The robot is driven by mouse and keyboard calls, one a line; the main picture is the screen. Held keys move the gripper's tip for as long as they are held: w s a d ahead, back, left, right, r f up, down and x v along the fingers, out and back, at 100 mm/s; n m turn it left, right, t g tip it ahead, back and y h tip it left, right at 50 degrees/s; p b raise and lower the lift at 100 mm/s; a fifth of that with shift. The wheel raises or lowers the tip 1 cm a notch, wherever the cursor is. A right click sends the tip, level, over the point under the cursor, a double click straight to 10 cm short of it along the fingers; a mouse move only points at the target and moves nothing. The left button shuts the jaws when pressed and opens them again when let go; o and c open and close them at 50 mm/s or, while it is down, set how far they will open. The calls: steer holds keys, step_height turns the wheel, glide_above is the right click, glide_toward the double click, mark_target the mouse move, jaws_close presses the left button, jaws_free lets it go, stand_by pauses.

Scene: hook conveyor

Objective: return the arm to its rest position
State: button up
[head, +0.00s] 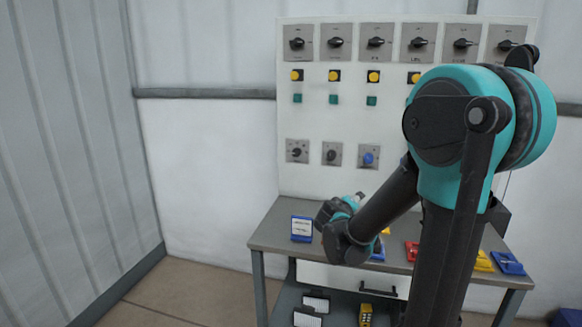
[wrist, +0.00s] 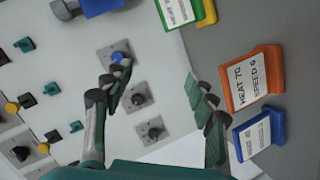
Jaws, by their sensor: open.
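My arm shows in the head view, its teal and black joint (head: 450,130) large at the right and covering part of the panel. The arm bends down and left to my gripper, which is over the left part of the grey workbench (head: 270,236). In the wrist view my gripper (wrist: 158,97) is open, its two dark fingers wide apart with nothing between them. Behind the fingers the view shows the white control panel (wrist: 185,75) and the bench. In the head view the fingertips are hard to make out.
The control panel (head: 220,0) has rotary switches, yellow buttons and a blue knob (head: 370,158). A blue card holder (head: 302,228) stands on the bench's left. An orange sign (wrist: 252,80) reading "HEAT 70 SPEED 6" is right of the fingers, near a blue sign (wrist: 259,134). Floor at left is clear.

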steer(key=s+d+f+m+g+y, duration=0.1)
steer(key=s+d+f+m+g, duration=0.15)
steer(key=s+f, duration=0.4)
steer(key=s+d+f+m+g+y, duration=0.1)
steer(key=s+d+f+m+g, duration=0.2)
steer(key=s, duration=0.6)
steer(key=s+a+f+m+g+y, duration=0.1)
steer(key=s+a+f+g+y, duration=0.2)
steer(key=s+a+f, duration=0.4)
steer(key=s+y, duration=0.1)
steer(key=s, duration=0.4)
steer(key=shift+y, duration=0.4)
steer(key=shift+a, duration=0.1)
